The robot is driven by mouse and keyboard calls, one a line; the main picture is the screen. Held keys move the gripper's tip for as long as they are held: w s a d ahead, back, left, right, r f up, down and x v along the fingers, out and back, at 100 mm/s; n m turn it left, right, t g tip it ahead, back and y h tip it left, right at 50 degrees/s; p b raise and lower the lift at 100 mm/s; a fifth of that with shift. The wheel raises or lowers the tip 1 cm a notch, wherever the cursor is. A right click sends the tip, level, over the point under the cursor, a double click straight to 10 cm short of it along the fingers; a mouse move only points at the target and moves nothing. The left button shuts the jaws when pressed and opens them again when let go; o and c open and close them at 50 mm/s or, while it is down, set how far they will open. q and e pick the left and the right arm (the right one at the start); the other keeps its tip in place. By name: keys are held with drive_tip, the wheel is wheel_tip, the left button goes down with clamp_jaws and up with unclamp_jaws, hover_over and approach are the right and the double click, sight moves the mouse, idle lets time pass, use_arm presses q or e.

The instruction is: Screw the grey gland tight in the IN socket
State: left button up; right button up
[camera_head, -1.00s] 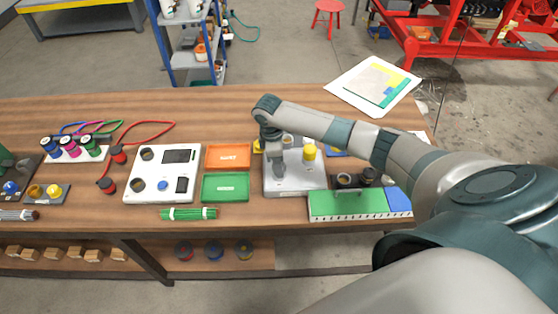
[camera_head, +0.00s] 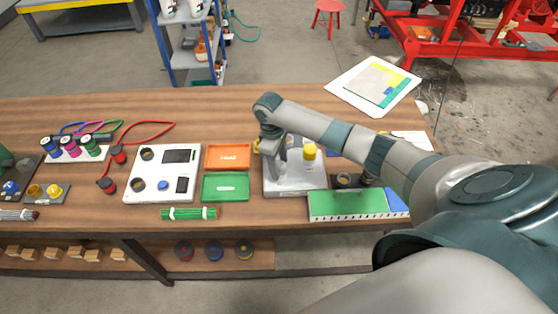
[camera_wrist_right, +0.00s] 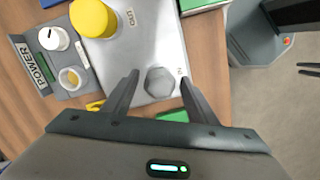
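The grey gland (camera_wrist_right: 159,82) is a hexagonal cap at the IN mark of the grey pump block (camera_wrist_right: 150,42). It appears seated there and upright, but its thread and the socket are hidden beneath it. My right gripper (camera_head: 277,166) is over the front left of the pump block (camera_head: 296,187). In the right wrist view its two fingers stand on either side of the gland, open, with a gap showing on each side. A yellow cap (camera_wrist_right: 94,16) stands at the OUT mark and also shows in the head view (camera_head: 309,152). My left gripper is not in view.
A green tray (camera_head: 225,201) and an orange tray (camera_head: 228,170) lie left of the block. A white panel (camera_head: 134,190) is further left. A green and blue case (camera_head: 345,212) stands close on the right. A POWER panel (camera_wrist_right: 40,68) shows beside the block.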

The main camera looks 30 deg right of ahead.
drive_tip(key=shift+r, duration=0.1)
idle(0.3)
drive_tip(key=shift+w+r+b, duration=0.15)
drive_tip(key=shift+r+b, duration=0.15)
drive_tip(key=shift+r, duration=0.25)
wheel_tip(320, 180, up, 16)
drive_tip(key=w+a+b, duration=0.1)
drive_tip(key=b, duration=0.2)
drive_tip(key=shift+w, duration=0.25)
drive_tip(key=shift+a+f, duration=0.15)
